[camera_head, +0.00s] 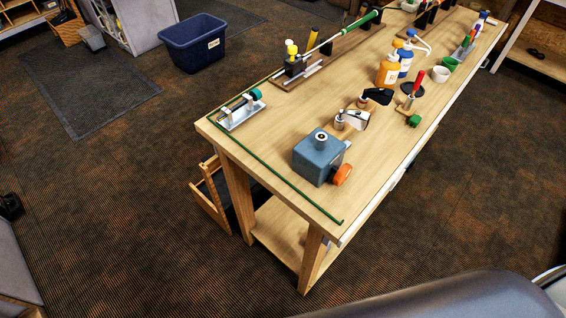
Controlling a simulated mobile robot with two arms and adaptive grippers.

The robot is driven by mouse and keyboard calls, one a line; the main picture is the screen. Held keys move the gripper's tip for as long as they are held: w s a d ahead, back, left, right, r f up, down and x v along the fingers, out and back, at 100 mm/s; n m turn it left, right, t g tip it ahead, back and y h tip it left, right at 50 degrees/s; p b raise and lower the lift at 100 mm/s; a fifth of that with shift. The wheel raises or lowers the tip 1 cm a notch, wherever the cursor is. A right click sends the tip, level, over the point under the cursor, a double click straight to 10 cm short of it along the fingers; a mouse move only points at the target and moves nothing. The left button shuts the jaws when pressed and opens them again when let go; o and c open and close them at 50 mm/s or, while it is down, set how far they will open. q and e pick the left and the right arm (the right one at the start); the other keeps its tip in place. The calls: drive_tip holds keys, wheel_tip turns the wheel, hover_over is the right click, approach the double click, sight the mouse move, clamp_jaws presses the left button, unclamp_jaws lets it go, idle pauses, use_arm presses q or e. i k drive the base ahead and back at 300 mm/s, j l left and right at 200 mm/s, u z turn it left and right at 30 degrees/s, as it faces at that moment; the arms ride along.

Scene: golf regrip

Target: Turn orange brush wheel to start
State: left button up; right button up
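An orange wheel (342,175) sits on the front right side of a blue-grey box-shaped machine (313,163). The machine stands on the near end of the wooden workbench (225,143), with a round grey fitting on its top. No brush bristles can be made out. Neither of my grippers shows in the head view, and nothing touches the wheel.
Golf club heads (352,119), orange (388,72) and blue (404,63) bottles and a white cup (440,75) stand farther along the bench. A small metal fixture (241,110) sits at its left. A blue bin (193,44) stands on the floor. Carpet around the bench's near end is clear.

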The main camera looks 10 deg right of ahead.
sight(341, 175)
drive_tip(key=l+u, duration=0.2)
drive_tip(key=u, duration=0.2)
drive_tip(key=l+u, duration=0.25)
drive_tip(key=u, duration=0.2)
drive_tip(key=l+u, duration=0.2)
drive_tip(key=u, duration=0.2)
drive_tip(key=l+u, duration=0.2)
drive_tip(key=u, duration=0.25)
drive_tip(key=k+l+u, duration=0.15)
drive_tip(key=u, duration=0.25)
